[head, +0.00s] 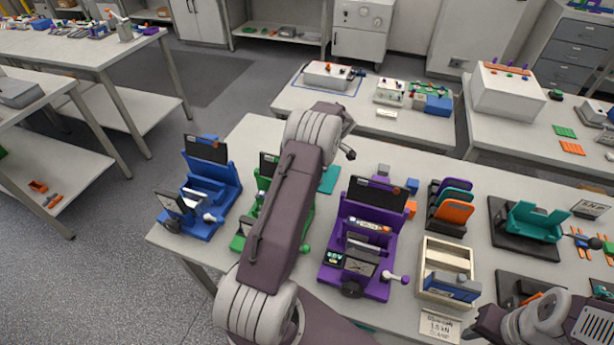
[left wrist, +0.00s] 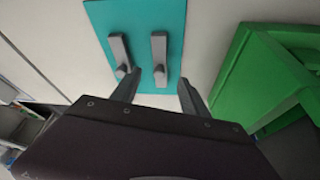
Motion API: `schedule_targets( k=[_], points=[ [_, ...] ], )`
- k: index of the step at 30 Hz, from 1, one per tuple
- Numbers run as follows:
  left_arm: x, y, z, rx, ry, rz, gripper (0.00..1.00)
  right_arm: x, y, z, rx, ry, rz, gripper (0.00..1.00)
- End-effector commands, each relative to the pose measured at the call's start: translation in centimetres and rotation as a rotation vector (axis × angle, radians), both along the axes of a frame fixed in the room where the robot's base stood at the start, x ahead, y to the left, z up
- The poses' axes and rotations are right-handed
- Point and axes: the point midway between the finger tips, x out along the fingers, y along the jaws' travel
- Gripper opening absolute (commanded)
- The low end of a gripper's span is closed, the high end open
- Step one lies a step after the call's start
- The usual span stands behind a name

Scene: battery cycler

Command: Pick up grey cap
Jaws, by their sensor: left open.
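Two grey pieces, each a slim bar with a rounded end, lie side by side on a teal mat (left wrist: 140,20) in the left wrist view: a left one (left wrist: 118,48) and a right one (left wrist: 158,48). I cannot tell which, if either, is the grey cap. My left gripper (left wrist: 157,92) is open, with nothing seen between its fingers. Its left fingertip is near the left piece's rounded end; contact is unclear. In the head view my left arm hides this gripper and most of the teal mat (head: 328,180). My right gripper is not seen.
A green fixture (left wrist: 265,75) stands close on the right in the left wrist view. In the head view a blue fixture (head: 222,183) and a purple fixture (head: 372,228) flank my left arm. A wooden tray (head: 432,252) stands further right.

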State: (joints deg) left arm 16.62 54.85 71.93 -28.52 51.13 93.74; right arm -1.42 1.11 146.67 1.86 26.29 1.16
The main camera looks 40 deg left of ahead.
Motion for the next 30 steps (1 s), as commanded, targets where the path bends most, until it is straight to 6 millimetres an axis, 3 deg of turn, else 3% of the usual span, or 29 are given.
schedule_targets(
  k=[3,6,14,20,30],
  points=[
    [-0.1,0.9,-1.8,-0.002,0.005,0.002,0.53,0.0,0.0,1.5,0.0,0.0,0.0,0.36],
    [-0.1,1.5,-3.3,-0.001,0.003,0.0,0.53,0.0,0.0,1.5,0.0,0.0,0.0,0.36],
    [0.0,1.6,-3.9,0.0,0.0,0.0,0.53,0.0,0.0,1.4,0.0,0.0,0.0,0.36],
    [-0.1,1.6,-3.8,-0.001,0.0,0.0,0.0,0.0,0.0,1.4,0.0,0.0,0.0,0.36],
    [0.0,1.6,-3.7,0.0,0.0,0.0,0.0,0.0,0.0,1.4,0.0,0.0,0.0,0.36]
  ],
)
